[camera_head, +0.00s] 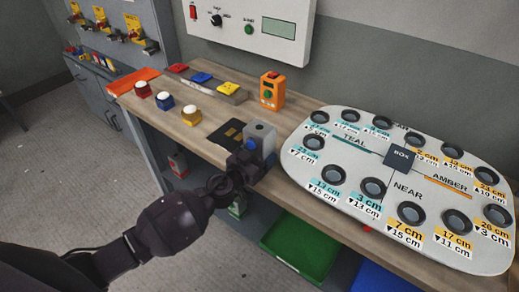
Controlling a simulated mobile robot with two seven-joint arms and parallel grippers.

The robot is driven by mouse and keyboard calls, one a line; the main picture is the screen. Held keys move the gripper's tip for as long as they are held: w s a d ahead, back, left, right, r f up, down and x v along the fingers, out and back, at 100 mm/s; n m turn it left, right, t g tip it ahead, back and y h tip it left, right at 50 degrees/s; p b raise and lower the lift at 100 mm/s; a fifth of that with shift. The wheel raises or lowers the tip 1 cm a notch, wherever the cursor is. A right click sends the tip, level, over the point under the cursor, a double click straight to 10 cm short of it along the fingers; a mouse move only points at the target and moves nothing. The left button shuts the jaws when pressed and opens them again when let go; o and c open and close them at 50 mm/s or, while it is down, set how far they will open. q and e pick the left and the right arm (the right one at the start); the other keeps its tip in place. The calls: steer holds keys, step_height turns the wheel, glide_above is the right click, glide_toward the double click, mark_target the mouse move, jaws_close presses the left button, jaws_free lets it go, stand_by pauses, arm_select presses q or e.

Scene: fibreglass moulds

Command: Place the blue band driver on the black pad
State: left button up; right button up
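A small white-topped piece with a blue body (164,101) stands on the wooden bench between a red one and a yellow one. A grey block with a blue spot on its side (262,133) stands at my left gripper. I cannot tell which of these is the blue band driver. The black pad (227,133) lies flat on the bench just left of the grey block, partly hidden by it and the gripper. My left gripper (246,160) is at the bench's front edge, against or just in front of the block; its fingers are not clear. My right gripper is out of view.
A large pale board with several round holes and labels (350,155) covers the bench's right side. An orange device (272,91) and a rail of coloured blocks (212,89) stand behind. An orange tray (134,80) is far left. A green bin (300,250) sits below.

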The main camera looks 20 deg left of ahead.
mark_target(260, 135)
arm_select(q)
step_height(260, 135, up, 7)
steer(key=p, duration=0.4)
step_height(260, 135, up, 12)
steer(key=shift+f+p, duration=0.2)
steer(key=shift+p, duration=0.5)
steer(key=shift+r, duration=0.85)
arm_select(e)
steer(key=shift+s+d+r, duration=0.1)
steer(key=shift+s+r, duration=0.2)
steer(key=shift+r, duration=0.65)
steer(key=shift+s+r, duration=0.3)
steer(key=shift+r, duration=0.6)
